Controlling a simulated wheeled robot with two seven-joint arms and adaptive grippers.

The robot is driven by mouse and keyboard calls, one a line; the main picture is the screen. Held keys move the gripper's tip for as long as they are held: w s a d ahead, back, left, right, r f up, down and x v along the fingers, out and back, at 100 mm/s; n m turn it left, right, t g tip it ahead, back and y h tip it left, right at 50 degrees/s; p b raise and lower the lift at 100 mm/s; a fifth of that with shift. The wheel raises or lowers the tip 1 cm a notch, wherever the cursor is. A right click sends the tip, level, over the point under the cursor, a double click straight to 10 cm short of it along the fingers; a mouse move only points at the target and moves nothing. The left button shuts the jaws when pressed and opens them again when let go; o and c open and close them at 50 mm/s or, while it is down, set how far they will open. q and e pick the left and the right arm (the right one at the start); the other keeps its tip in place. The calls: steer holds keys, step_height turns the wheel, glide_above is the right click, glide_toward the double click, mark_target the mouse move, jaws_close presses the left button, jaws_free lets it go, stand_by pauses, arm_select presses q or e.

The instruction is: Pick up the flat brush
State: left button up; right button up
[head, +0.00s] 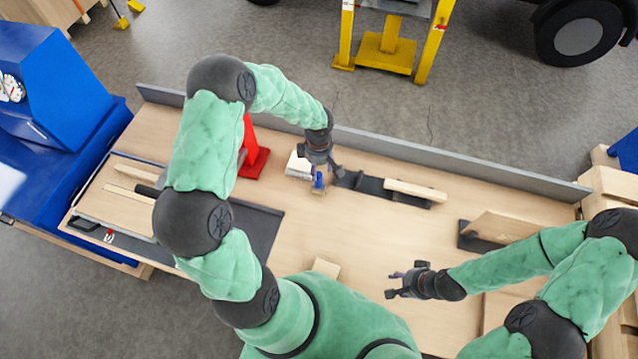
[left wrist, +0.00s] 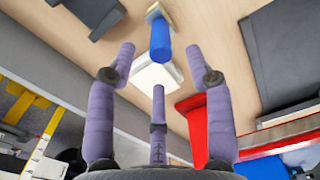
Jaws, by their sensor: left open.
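The flat brush (head: 319,182) has a blue handle and a pale end and is on the wooden bench near its middle. In the left wrist view, its blue handle (left wrist: 160,42) stands out beyond the fingertips, roughly between the two outer fingers. My left gripper (head: 321,168) is open and empty, pointing down just above and behind the brush, and partly covers it in the head view. I see no contact with the handle. My right gripper (head: 393,284) looks open and empty above the right front of the bench.
A white block (head: 297,166) lies close beside the brush, with a red stand (head: 252,160) further left. A grey ledge (head: 450,163) runs along the back.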

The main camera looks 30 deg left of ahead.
mark_target(319, 174)
arm_select(q)
steer(key=shift+f+p, duration=0.4)
steer(key=shift+f, duration=2.4)
jaws_close()
